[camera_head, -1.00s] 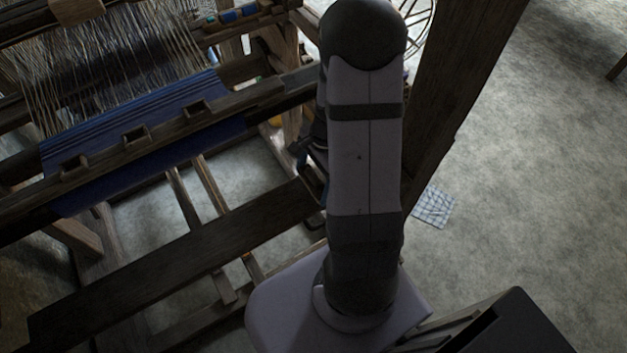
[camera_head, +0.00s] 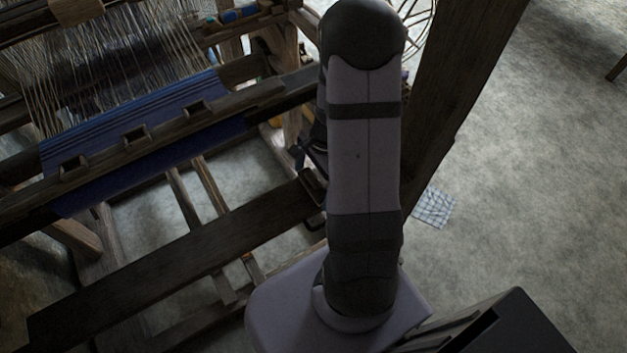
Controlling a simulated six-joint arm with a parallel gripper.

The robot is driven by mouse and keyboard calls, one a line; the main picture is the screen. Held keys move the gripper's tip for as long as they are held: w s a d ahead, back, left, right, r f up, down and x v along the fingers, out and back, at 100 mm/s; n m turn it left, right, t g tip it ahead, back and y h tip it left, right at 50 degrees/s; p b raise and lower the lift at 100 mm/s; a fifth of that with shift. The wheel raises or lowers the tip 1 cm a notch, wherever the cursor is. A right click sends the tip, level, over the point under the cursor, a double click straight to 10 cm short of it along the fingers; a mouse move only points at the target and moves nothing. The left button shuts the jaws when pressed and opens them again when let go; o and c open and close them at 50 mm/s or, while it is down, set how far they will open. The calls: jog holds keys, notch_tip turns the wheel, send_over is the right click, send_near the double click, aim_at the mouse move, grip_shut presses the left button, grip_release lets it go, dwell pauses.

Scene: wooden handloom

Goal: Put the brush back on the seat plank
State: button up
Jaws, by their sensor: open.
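The seat plank (camera_head: 170,262) is a long dark wooden board running from lower left up to the right, where its end passes behind my arm. Part of my gripper (camera_head: 306,166) shows at the left edge of my arm, just above the plank's right end. The rest of the gripper is hidden behind the arm. A small dark shape (camera_head: 313,186) lies at the plank's right end by the gripper; I cannot tell whether it is the brush or part of the gripper. I cannot make out the brush anywhere else. The visible plank surface is bare.
The loom's front beam (camera_head: 130,148) with square notches and blue cloth (camera_head: 160,115) lies beyond the plank. A thick wooden post (camera_head: 462,80) stands right of my arm. A checked cloth (camera_head: 433,207) lies on the floor. Open floor is at the right.

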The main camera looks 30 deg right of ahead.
notch_tip(320, 180, up, 12)
jog(key=d, duration=0.2)
jog(key=shift+f+p, duration=0.15)
jog(key=shift+p, duration=0.15)
jog(key=s+a+n+h, duration=0.2)
jog(key=s+a+n, duration=0.6)
jog(key=a+n, duration=0.5)
jog(key=r+n, duration=0.1)
jog(key=n, duration=0.4)
jog(key=shift+s+a, duration=0.15)
jog(key=shift+a, duration=0.05)
notch_tip(320, 180, up, 9)
jog(key=p, duration=0.9)
jog(key=shift+r, duration=0.15)
